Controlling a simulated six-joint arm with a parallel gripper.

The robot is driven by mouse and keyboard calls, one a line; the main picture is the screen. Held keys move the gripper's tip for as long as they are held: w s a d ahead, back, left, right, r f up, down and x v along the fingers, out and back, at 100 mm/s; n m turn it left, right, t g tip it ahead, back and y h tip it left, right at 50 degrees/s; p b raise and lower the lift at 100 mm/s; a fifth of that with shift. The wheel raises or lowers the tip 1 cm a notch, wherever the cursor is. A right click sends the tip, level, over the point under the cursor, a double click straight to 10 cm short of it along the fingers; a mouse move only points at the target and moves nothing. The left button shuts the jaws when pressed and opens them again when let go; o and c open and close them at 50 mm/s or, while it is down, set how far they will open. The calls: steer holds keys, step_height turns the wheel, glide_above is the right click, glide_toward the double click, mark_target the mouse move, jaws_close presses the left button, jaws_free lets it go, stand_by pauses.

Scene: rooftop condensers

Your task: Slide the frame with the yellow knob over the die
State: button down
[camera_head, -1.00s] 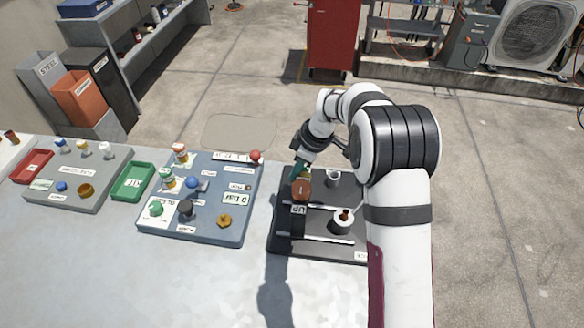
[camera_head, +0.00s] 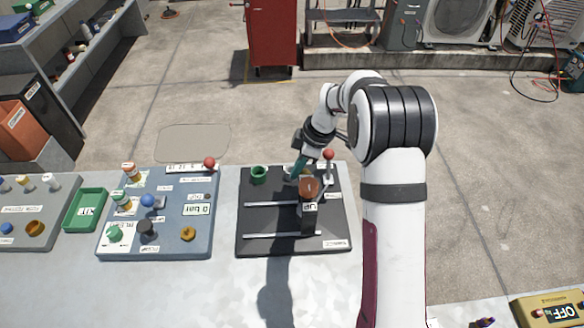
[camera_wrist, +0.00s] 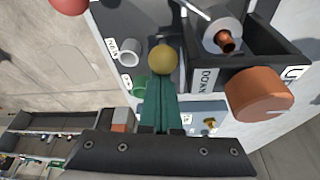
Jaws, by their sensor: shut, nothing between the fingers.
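The dark frame (camera_head: 308,222) stands upright on the black board, at the right part of its two pale rails (camera_head: 270,204). In the head view the frame mostly hides the die. The yellow knob (camera_wrist: 162,59) is beside the frame, at the tips of my gripper (camera_wrist: 160,85), apparently touching. My gripper (camera_head: 297,168) is shut, its teal fingers together and empty.
A red-ball lever (camera_head: 328,156) stands at the board's back right. A green cup (camera_head: 259,174) and a pale cup (camera_wrist: 128,52) are near its back edge. A blue-grey board (camera_head: 165,215) with knobs lies left.

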steer(key=shift+d+f, duration=0.1)
steer(key=shift+d, duration=0.05)
step_height(320, 180, up, 9)
steer(key=a, duration=0.1)
stand_by(0.4)
stand_by(0.4)
steer(key=s+d+r+m+h, duration=0.1)
steer(key=s+r+m, duration=0.3)
steer(key=s+m, duration=0.5)
steer(key=s+d+r+m, duration=0.1)
steer(key=s+r+m, duration=0.25)
steer(key=s, duration=0.95)
steer(key=s+d+f+m, duration=0.1)
steer(key=s+f+m, duration=0.2)
steer(key=s+m, duration=0.6)
steer(key=s, duration=0.3)
steer(key=shift+s+f+g+h, duration=0.35)
steer(key=shift+f+g+h, duration=0.05)
steer(key=shift+d, duration=0.1)
